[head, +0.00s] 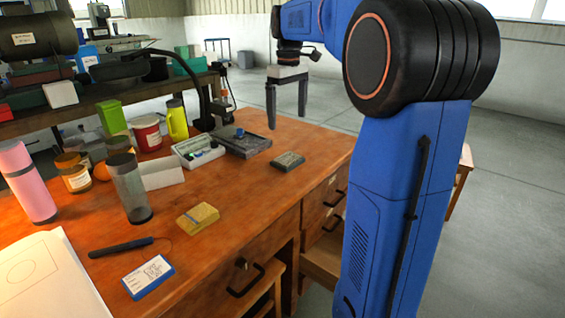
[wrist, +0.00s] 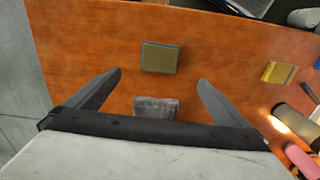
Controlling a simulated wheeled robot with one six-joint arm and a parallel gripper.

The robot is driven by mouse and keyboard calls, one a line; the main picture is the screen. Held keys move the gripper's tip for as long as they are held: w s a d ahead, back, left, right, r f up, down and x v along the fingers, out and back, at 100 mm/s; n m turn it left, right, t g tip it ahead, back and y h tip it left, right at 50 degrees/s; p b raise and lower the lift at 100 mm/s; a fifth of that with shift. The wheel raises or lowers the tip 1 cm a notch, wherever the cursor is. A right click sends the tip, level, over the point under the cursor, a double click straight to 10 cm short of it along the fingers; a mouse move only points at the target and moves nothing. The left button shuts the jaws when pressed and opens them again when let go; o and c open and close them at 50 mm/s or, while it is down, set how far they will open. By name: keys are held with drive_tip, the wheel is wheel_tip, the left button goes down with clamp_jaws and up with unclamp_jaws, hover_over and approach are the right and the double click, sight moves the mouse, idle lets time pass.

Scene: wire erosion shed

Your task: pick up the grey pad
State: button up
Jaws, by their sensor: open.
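The grey pad (head: 288,160) is a small, flat grey-green block lying on the orange-brown bench top near its right end. In the wrist view the pad (wrist: 161,57) lies beyond the fingertips, roughly centred between them and touching neither. My gripper (head: 287,121) is open and empty, with its two fingers pointing down above the bench behind the pad. In the wrist view my gripper (wrist: 160,76) spreads its fingers wider than the pad. A mottled grey surface (wrist: 156,107) shows between the fingers, partly hidden by the gripper body; I cannot tell for certain what it is.
A dark tray (head: 236,146) with a blue knob lies left of the pad. A yellow block (head: 198,218), a grey cylinder (head: 129,190) and several containers stand farther left. Bare bench surrounds the pad, and the bench's right edge is close.

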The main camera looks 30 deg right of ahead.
hover_over(289, 158)
wheel_tip(289, 158, down, 9)
drive_tip(key=shift+w+a+r, duration=0.1)
drive_tip(key=shift+s+f, duration=0.15)
drive_tip(key=shift+f, duration=1.2)
drive_tip(key=shift+s+f, duration=0.1)
drive_tip(key=shift+f, duration=1.25)
drive_tip(key=shift+c, duration=0.6)
drive_tip(key=c, duration=1.2)
